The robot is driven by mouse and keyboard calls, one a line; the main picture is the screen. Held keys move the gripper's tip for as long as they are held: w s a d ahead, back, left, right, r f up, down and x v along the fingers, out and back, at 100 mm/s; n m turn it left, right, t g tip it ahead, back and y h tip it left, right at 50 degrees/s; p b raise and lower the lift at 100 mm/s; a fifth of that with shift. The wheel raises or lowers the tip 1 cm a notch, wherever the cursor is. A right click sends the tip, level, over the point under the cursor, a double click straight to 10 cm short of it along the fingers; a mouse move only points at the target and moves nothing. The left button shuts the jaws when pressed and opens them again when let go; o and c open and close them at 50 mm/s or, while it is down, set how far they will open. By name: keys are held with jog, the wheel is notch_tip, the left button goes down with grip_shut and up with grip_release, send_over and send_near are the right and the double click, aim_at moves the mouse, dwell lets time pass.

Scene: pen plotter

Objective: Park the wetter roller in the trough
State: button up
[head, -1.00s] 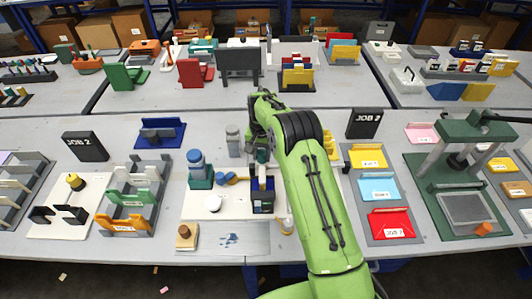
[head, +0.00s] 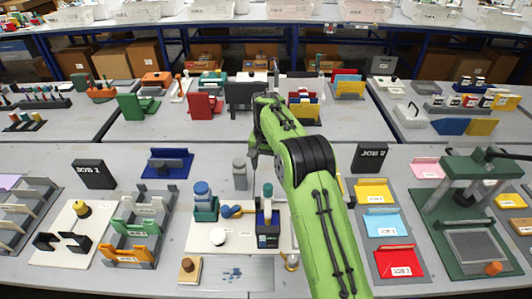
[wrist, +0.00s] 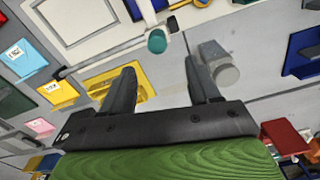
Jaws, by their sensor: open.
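A roller with a teal handle end (head: 268,190) stands upright in a dark blue box-like trough (head: 268,241) on the white board. Its teal end also shows in the wrist view (wrist: 157,40), beyond and between my fingers. My gripper (wrist: 167,62) is open, with nothing between its fingers, and is apart from the handle. In the head view my gripper is mostly hidden by my green arm, up and behind the trough. I cannot see the roller's lower part inside the trough.
A grey cylinder (head: 240,174) is behind. A small brass-coloured piece (head: 292,261) is to the front right.

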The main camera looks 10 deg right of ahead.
notch_tip(320, 180, up, 4)
jog(key=shift+r+p, duration=0.15)
jog(key=shift+p, duration=0.15)
